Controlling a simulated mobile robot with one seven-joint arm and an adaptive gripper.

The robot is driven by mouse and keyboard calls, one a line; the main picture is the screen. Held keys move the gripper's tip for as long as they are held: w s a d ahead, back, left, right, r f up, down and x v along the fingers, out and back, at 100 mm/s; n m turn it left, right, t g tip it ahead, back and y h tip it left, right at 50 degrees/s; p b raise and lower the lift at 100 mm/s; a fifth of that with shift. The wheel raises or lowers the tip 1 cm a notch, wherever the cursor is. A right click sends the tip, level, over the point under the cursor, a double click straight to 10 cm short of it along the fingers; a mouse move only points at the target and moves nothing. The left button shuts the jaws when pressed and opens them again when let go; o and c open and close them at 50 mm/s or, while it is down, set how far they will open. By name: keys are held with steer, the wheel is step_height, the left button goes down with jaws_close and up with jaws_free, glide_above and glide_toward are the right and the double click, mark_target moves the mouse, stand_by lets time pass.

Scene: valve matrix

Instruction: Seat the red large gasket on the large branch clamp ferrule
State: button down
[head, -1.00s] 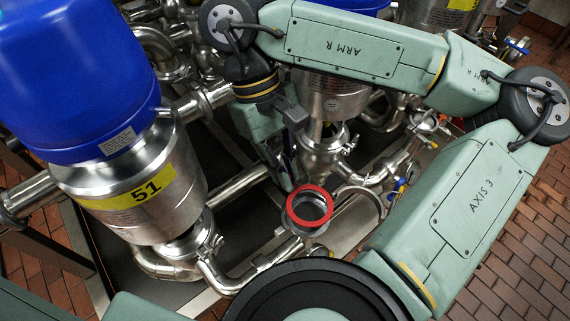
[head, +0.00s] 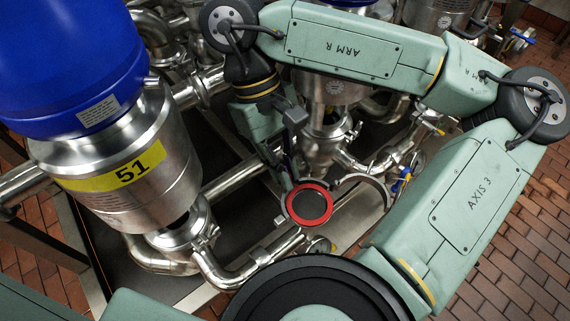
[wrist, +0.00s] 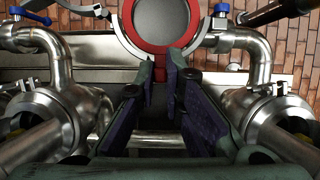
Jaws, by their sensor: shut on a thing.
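The red large gasket (head: 290,206) is a flat ring with a short tab, at the lower middle of the head view. In the wrist view the gasket (wrist: 160,48) shows at the top, its tab pointing toward me. My gripper (wrist: 161,80) is shut on that tab; in the head view the gripper (head: 289,178) is partly hidden by my arm. The grey rim of the large branch clamp ferrule (wrist: 126,38) shows around the outside of the gasket. The ring looks roughly over it. I cannot tell whether they touch.
An open metal clamp half (head: 371,180) lies right of the gasket. Valve 51 (head: 140,185) with its blue top stands at left. Steel pipes (wrist: 250,45) and clamped fittings flank the fingers closely. A blue-handled valve (head: 402,180) is at right.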

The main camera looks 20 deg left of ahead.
steer(key=c, duration=1.6)
jaws_free()
steer(key=v, duration=1.2)
steer(key=shift+d, duration=0.15)
